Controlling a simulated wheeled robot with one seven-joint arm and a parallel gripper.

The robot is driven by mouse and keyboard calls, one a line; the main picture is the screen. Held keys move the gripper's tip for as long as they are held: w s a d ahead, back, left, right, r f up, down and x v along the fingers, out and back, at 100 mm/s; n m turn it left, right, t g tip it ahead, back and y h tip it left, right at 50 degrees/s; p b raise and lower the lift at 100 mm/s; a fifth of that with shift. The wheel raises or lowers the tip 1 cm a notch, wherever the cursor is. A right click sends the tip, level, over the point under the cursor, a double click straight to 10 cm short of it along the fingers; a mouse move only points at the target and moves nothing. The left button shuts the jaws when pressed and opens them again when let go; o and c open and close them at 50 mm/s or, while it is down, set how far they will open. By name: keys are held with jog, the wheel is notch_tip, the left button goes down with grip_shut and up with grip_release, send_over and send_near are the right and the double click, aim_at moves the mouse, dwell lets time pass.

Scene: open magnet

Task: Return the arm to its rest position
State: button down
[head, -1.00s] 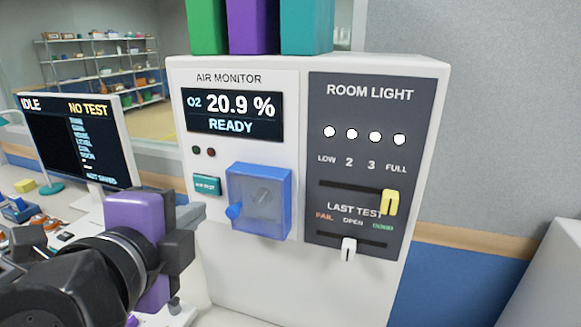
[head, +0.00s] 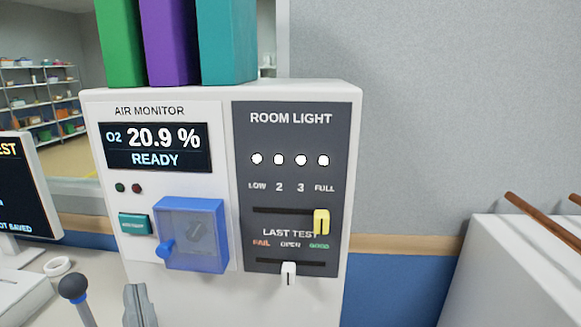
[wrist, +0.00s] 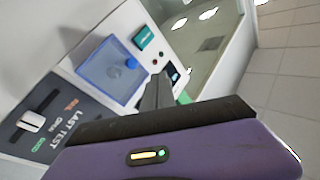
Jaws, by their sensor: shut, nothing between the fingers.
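My gripper (head: 140,306) shows only as grey fingertips at the bottom edge of the head view, in front of the lower left of the white panel box (head: 220,292). In the wrist view the dark fingers (wrist: 157,92) are together, with nothing between them. They point towards the panel and appear apart from it, below the blue clear cover (wrist: 113,73). The rest of my arm is out of the head view.
The panel has a blue cover (head: 190,234), a teal button (head: 134,224), a yellow slider (head: 321,222) at FULL and a white slider (head: 288,272) under OPEN. A ball-topped lever (head: 74,289) stands at left. A white surface (head: 510,270) lies right.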

jog(key=s+d+f+n+h, duration=0.1)
jog(key=s+d+f, duration=0.2)
jog(key=d+f, duration=0.35)
jog(key=s+d+f+n+h, duration=0.1)
jog(key=s+d+f, duration=0.3)
jog(key=d, duration=0.5)
jog(key=s+d+f+n+h, duration=0.1)
jog(key=s+d+f, duration=0.2)
jog(key=d+f, duration=0.35)
jog(key=s+d+f+m+g+h, duration=0.1)
jog(key=s+d+f+m+h, duration=0.1)
jog(key=s+d, duration=0.6)
jog(key=s+d+f+m+g+h, duration=0.1)
jog(key=s+d+f+m+h, duration=0.2)
jog(key=s+d+h, duration=0.3)
jog(key=s+d+f, duration=0.1)
jog(key=s+d, duration=0.1)
jog(key=s, duration=0.1)
jog(key=shift+s+d+f, duration=0.3)
jog(key=shift+s+d, duration=0.05)
